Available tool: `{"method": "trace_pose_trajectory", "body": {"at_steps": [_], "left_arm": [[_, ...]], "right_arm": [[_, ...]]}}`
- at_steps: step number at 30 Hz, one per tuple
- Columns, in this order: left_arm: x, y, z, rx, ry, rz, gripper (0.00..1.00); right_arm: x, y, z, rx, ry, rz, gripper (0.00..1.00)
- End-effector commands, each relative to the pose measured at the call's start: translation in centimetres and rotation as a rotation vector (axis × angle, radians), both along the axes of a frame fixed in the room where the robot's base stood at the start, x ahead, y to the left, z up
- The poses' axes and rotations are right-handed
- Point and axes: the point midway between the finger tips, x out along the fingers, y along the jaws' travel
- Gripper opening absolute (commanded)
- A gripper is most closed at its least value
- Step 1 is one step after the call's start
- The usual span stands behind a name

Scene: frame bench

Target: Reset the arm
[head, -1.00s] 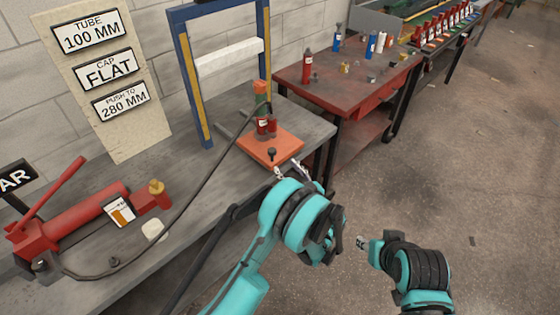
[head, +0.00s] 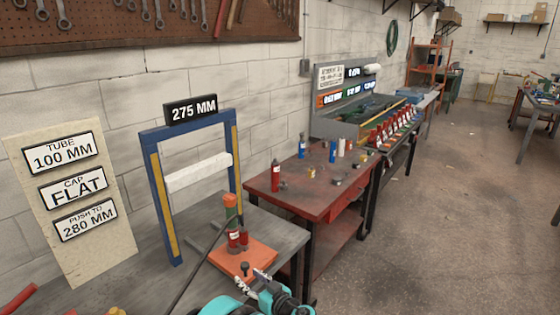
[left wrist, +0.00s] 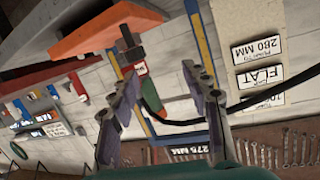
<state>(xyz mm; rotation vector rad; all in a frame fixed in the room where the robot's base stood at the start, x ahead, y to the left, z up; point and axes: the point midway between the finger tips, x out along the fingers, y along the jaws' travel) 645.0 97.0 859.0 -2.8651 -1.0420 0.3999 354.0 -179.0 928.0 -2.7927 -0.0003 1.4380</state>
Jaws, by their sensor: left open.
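My left gripper (head: 254,284) is at the bottom of the head view, beside the near edge of the orange plate (head: 226,264). In the left wrist view its two fingers (left wrist: 161,72) are spread apart with nothing held between them. A red cylinder (head: 233,243) with an orange top (head: 230,201) stands on the plate, with a dark knob (head: 245,268) nearer the gripper. The scene is upside down in the left wrist view, where the orange plate (left wrist: 105,32) is beyond the fingertips. Most of my left arm is cut off below. My right gripper is out of view.
A blue frame (head: 154,190) with a white crossbar and a "275 MM" display (head: 190,109) stands on the grey bench (head: 285,240). A black hose (head: 195,270) runs to the cylinder. A red table (head: 310,200) with bottles stands behind. Open floor (head: 440,240) lies to the right.

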Motion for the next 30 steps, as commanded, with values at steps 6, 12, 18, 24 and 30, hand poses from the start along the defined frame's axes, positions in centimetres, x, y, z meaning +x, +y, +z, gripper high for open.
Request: {"method": "trace_pose_trajectory", "body": {"at_steps": [6,12,18,24,30], "left_arm": [[-3.7,5.7,4.1,-0.068,0.285,-0.041,0.48],[-9.6,8.9,6.3,-0.151,0.485,-0.138,0.48],[-16.7,10.3,7.4,-0.243,0.613,-0.276,0.48],[-23.6,9.9,7.5,-0.326,0.664,-0.434,0.48],[-27.9,8.7,7.1,-0.373,0.656,-0.551,0.48]], "right_arm": [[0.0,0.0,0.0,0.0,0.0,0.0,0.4],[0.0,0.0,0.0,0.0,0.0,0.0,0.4],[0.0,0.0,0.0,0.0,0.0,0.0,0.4],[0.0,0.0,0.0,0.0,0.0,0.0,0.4],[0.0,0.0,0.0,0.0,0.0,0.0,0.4]]}}
